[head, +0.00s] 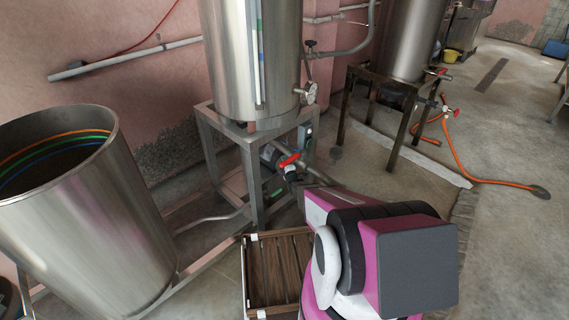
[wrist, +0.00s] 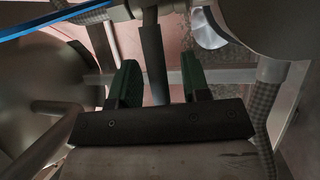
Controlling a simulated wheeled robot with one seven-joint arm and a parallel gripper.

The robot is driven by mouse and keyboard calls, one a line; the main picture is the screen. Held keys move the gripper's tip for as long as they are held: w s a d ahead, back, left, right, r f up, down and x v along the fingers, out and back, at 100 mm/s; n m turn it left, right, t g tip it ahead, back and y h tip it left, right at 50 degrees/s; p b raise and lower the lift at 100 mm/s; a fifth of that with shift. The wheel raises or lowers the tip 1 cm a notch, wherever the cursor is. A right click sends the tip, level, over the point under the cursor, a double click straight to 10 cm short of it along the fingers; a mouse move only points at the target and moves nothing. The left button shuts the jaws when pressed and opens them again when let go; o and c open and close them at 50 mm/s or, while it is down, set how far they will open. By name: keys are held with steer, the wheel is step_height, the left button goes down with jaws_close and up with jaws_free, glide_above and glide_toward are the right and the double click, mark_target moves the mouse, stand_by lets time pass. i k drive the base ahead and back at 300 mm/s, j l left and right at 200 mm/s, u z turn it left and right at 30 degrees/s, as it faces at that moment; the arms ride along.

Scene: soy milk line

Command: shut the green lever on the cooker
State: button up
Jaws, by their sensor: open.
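A tall steel tank (head: 238,60), which looks like the cooker, stands on a square steel frame. A red lever (head: 289,160) shows by the pipework below it, close to the end of my arm. In the wrist view my gripper (wrist: 160,80) is open, with two green-padded fingers spread apart. A dark grey rod (wrist: 152,55) shows between and beyond the fingers; I cannot tell whether it is a lever or a pipe, or how far off it is.
A wide open steel vessel (head: 75,220) stands at the left. A wooden-slatted crate (head: 262,313) lies on the floor below my arm. Another tank (head: 408,45) on a rusty stand is at the back right, with an orange hose (head: 460,160). The floor at the right is mostly clear.

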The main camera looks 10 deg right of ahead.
mark_target(276, 193)
steer(key=k+l, duration=0.15)
steer(key=k, duration=0.7)
